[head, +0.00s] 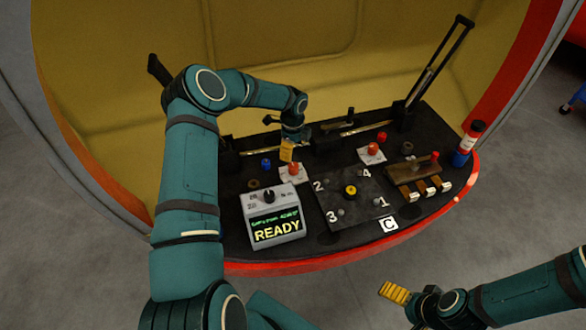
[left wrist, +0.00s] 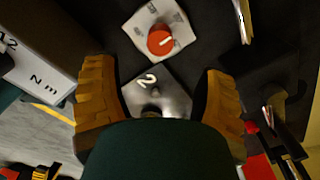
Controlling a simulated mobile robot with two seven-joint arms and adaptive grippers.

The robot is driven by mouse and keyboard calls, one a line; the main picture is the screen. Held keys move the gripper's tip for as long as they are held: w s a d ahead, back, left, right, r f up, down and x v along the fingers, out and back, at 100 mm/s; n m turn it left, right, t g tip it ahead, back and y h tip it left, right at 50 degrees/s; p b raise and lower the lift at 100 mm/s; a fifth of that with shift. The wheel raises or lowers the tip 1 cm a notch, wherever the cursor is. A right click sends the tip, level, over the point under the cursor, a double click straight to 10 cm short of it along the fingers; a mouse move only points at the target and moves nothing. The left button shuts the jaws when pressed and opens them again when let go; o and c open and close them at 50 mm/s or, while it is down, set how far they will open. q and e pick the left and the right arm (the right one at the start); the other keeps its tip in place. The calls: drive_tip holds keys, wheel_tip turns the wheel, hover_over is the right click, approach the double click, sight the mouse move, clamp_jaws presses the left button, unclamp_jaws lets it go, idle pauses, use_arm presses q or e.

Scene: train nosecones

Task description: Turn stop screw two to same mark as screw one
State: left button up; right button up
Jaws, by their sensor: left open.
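Two red knobs on white cards stand on the dark bench: one at the left (head: 292,169) and one farther right (head: 373,148). Which is stop screw one or two is not readable. A dark square plate (head: 333,192) has corners numbered 1 to 4 and a yellow centre knob (head: 350,190). My left gripper (head: 288,152) is over the bench near the left red knob. My right gripper (head: 394,293) is off the bench's front.
A grey box (head: 272,215) with a READY screen stands at the front left. A long lever (head: 440,60) rises at the back right.

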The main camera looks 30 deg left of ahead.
sight(293, 165)
use_arm(q)
wheel_tip(293, 165, down, 10)
drive_tip(key=shift+r+b, duration=0.15)
drive_tip(key=shift+b, duration=0.5)
drive_tip(key=c, duration=1.2)
